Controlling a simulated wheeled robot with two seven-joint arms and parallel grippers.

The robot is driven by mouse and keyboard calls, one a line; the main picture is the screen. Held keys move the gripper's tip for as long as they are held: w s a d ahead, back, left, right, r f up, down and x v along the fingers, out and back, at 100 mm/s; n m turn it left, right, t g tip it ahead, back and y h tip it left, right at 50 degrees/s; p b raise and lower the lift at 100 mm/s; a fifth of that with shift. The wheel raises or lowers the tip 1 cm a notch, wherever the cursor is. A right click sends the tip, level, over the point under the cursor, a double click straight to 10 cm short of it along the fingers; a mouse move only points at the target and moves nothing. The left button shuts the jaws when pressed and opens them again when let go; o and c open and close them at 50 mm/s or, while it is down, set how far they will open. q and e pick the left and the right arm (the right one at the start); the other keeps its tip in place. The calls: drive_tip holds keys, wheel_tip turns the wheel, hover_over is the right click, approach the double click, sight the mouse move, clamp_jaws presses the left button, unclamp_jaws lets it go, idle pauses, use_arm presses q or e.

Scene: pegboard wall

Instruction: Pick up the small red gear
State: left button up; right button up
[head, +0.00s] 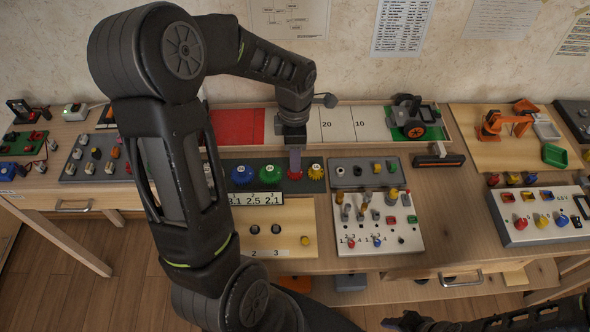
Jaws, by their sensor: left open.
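The small red gear (293,175) sits on a dark board in a row of coloured gears. A blue gear (238,173) and a green gear (270,172) are to its left, and a yellow gear (316,172) is close on its right. My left gripper (295,166) points down directly over the red gear, with its fingertips at the gear's top. It is open. Whether the fingers are around the gear or just above it I cannot tell. My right gripper (408,322) is low at the bottom edge, dark and partly cut off, far from the gears.
A white peg panel (378,240) with several pegs stands right of the gears. A wooden board (285,215) lies in front of them. A toy vehicle (412,115) is at the back and an orange toy arm (507,122) at the right. My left arm hides part of the table's left side.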

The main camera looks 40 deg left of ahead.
use_arm(q)
wheel_tip(320, 180, down, 5)
drive_tip(key=shift+r+p, duration=0.2)
drive_tip(key=shift+p, duration=0.2)
drive_tip(key=shift+c, duration=0.5)
clamp_jaws()
